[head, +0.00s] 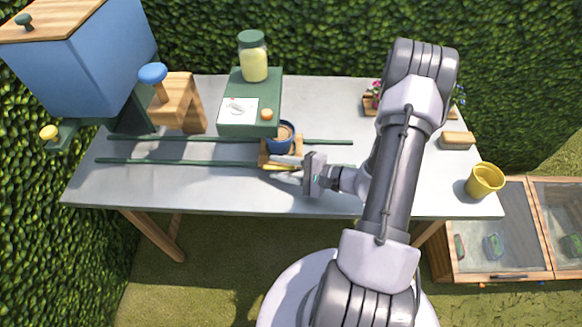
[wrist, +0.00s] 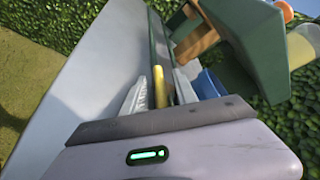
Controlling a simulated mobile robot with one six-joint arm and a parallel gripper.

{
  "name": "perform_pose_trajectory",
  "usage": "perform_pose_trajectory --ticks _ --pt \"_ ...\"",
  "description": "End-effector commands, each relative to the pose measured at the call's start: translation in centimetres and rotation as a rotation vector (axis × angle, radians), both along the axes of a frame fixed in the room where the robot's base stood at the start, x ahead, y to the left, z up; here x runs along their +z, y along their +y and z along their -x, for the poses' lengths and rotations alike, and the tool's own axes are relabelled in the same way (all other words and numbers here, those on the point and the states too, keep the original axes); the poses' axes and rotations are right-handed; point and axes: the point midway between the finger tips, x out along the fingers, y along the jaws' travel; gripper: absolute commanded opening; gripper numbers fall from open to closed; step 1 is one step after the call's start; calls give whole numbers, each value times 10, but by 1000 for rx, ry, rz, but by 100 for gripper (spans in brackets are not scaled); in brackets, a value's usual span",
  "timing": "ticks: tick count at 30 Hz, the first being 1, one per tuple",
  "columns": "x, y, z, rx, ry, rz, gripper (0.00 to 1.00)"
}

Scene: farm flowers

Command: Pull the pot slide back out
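The pot slide (head: 297,147) is a small wooden carriage on two green rails, with a blue pot (head: 281,145) of brown soil on it. The pot stands upright at the front right of the green box. A yellow handle (head: 276,167) sticks out at the slide's front. My gripper (head: 279,167) is at this handle, fingers pointing left. In the wrist view, the yellow handle (wrist: 159,87) lies between the two pale fingers of my gripper (wrist: 158,92), with a gap on each side. The blue pot (wrist: 208,86) shows just right of the fingers, partly hidden.
The green box (head: 235,130) carries a jar (head: 253,58), a picture card and an orange knob. A wooden stand (head: 185,103) with a blue knob and a blue hopper (head: 85,65) are at left. A yellow pot (head: 484,180) stands at the table's right edge. The front strip is clear.

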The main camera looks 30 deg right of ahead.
Motion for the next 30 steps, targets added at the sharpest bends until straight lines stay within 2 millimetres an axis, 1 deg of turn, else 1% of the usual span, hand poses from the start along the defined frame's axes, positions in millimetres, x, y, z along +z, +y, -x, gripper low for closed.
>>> perform_pose_trajectory --ticks 4,8,18,21,24,30 --pt "2 -3 4 -2 0 -1 34" --pt "9 -18 23 -6 1 0 34" --pt "32 -75 106 -6 -1 2 34" --pt "36 -86 124 -5 -1 1 34" --pt "38 -93 135 -1 -1 1 34" --pt "38 -97 141 0 0 0 34"
